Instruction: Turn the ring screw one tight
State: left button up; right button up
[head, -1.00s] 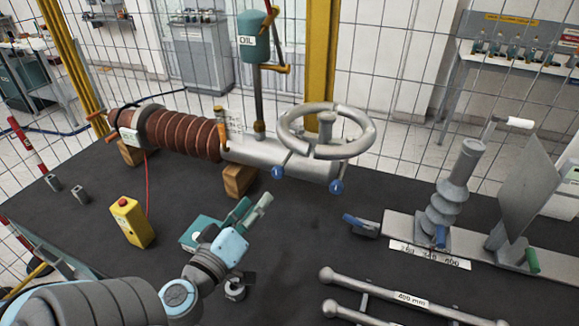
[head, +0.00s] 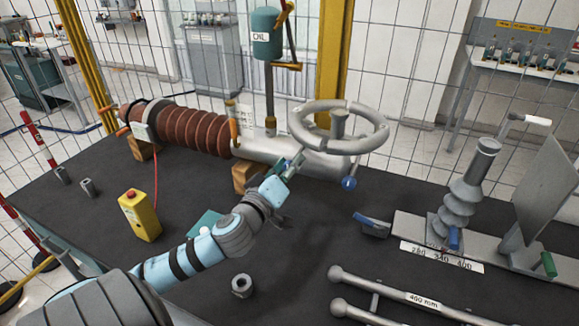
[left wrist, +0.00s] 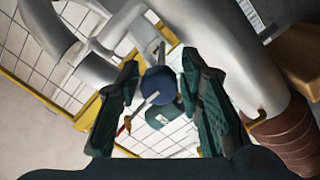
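The grey bushing transformer (head: 245,147) lies on wooden blocks with a big grey ring (head: 372,140) at its right end. Two screws with blue knobs sit low on its front. The right knob (head: 348,183) shows clearly in the head view; the left one is largely hidden behind my gripper there. In the left wrist view a blue knob (left wrist: 158,85) with a thin crossbar appears between the fingertips. My left gripper (head: 290,166) is at the left screw, with fingers apart (left wrist: 160,72); I cannot tell whether they touch the knob. My right gripper is not in view.
A yellow box with a red button (head: 139,215) stands at left. A small grey nut (head: 242,285) lies in front. Grey rods (head: 400,292) and an insulator on a plate (head: 463,190) are at right. A wire fence surrounds the dark table (head: 310,265).

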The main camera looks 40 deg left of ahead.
pick_arm(q)
grip_shut()
